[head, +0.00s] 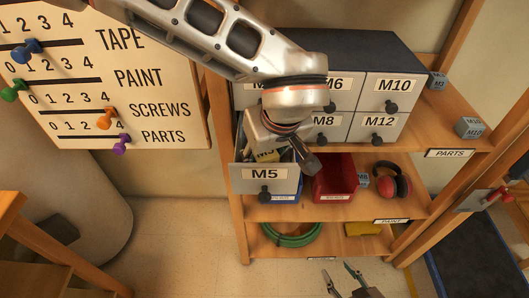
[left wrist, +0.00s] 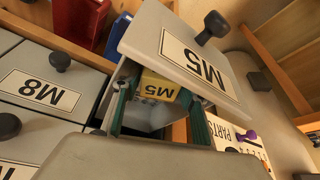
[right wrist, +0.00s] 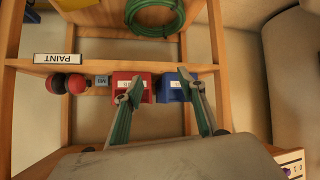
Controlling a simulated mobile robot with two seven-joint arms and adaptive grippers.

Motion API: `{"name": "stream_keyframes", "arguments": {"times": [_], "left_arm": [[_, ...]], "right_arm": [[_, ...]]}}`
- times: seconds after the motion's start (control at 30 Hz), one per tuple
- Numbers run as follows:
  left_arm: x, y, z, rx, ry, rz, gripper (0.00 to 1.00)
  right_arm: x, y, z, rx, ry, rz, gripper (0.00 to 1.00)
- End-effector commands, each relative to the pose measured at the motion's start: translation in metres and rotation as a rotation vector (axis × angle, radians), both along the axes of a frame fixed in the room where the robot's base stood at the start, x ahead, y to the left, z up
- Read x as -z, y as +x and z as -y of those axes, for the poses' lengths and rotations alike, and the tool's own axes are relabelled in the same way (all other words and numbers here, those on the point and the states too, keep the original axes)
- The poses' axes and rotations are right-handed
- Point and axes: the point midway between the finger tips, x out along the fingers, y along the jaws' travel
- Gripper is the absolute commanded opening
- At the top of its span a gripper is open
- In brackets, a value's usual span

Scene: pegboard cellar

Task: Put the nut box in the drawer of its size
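The yellow nut box (left wrist: 158,88), labelled M5, lies inside the pulled-out grey M5 drawer (head: 265,176). It also shows partly in the head view (head: 266,156), mostly behind my left gripper. The drawer front (left wrist: 190,62) with its dark knob faces away from the cabinet in the left wrist view. My left gripper (left wrist: 158,80) reaches down into the drawer, its green-padded fingers on either side of the box, seemingly with small gaps. My right gripper (right wrist: 160,78) is open and empty, low in front of the shelves; it shows at the head view's bottom (head: 340,272).
Shut drawers M6, M8, M10 (head: 391,88) and M12 (head: 379,126) are beside the M5 drawer. Below stand a red bin (head: 335,178), a blue bin (right wrist: 177,87) and red earmuffs (head: 391,180). A green hose (head: 290,236) lies lower. A pegboard sign (head: 110,80) hangs left.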

Motion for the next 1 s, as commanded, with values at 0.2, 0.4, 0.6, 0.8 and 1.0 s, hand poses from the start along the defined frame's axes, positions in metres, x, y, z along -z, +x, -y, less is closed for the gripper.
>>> {"name": "stream_keyframes", "arguments": {"times": [0.2, 0.4, 0.6, 0.8, 1.0], "left_arm": [[-0.005, 0.000, 0.000, 0.000, 0.000, 0.001, 0.43], [-0.032, -0.009, 0.004, 0.000, -0.001, 0.005, 0.43], [-0.071, -0.024, 0.010, 0.000, -0.001, 0.006, 0.43], [-0.101, -0.036, 0.015, -0.001, 0.000, 0.002, 0.43], [-0.114, -0.042, 0.017, -0.001, 0.000, 0.001, 0.43]], "right_arm": [[-0.003, 0.003, 0.000, 0.000, 0.000, 0.005, 0.40], [-0.011, 0.010, 0.000, 0.001, 0.004, 0.020, 0.40], [-0.017, 0.012, -0.002, 0.002, 0.009, 0.025, 0.40], [-0.017, 0.008, -0.004, 0.001, 0.016, 0.017, 0.40], [-0.010, -0.003, -0.005, 0.001, 0.017, -0.006, 0.40]]}}
